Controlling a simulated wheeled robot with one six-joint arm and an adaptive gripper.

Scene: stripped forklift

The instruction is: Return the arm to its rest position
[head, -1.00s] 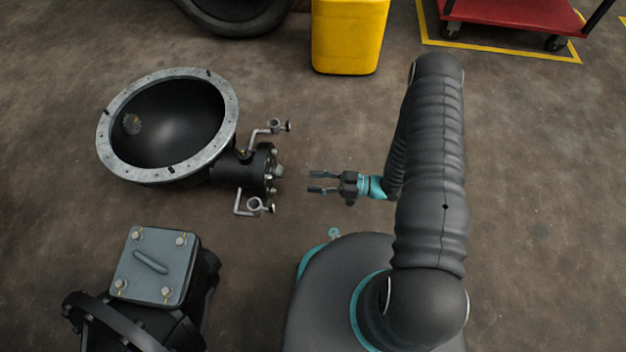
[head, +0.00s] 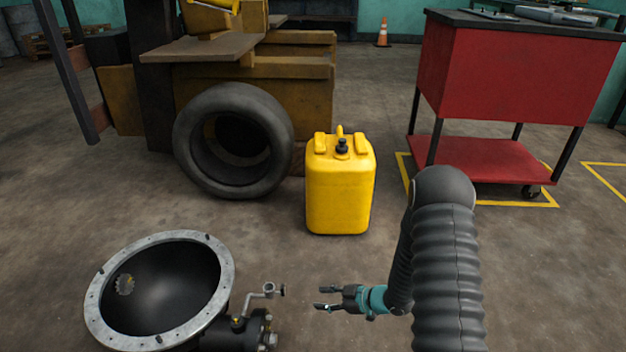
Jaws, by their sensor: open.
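My gripper (head: 325,298) is at the lower middle of the head view, at the end of my dark, ribbed arm. Its two fingers point left and stand apart, with nothing between them. To its left is a black bell-shaped housing (head: 160,290) with a grey flanged rim, lying on the floor. A small metal lever (head: 262,294) on the housing's fitting is the part closest to my fingers, with a gap between them.
A yellow canister (head: 340,190) stands upright beyond my gripper. A loose tyre (head: 234,142) leans by the stripped forklift (head: 290,95). A red wheeled cart (head: 510,85) stands at the right, behind my arm. Bare floor lies between the housing and the canister.

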